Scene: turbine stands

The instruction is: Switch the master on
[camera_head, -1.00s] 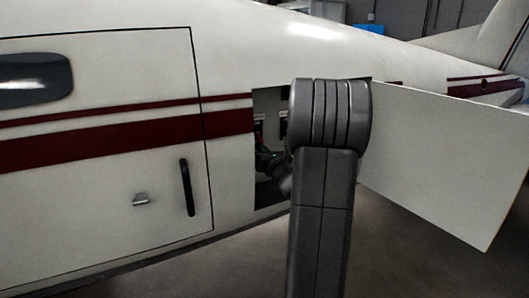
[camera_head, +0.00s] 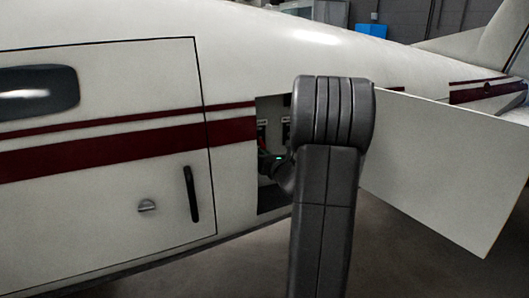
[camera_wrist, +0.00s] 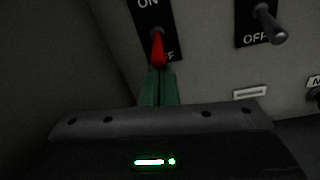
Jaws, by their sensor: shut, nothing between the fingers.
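In the wrist view a red toggle lever (camera_wrist: 158,48) sits on a black plate (camera_wrist: 143,15) marked ON above and OFF below. The lever points down toward OFF. My gripper (camera_wrist: 159,76) has green fingers that are shut and empty, with their tips just below the red lever's tip. I cannot tell whether they touch it. A second, grey lever (camera_wrist: 270,25) on another black plate stands to the right, also pointing down. In the head view the open bay (camera_head: 270,197) holds the switches, and my arm hides much of it.
The open bay door (camera_head: 450,165) stands out to the right of my arm. A closed cabin door (camera_head: 100,215) with a dark handle (camera_head: 191,194) lies to the left. Small labels (camera_wrist: 250,93) under the switches are too blurred to read. A dark side wall is close at left in the wrist view.

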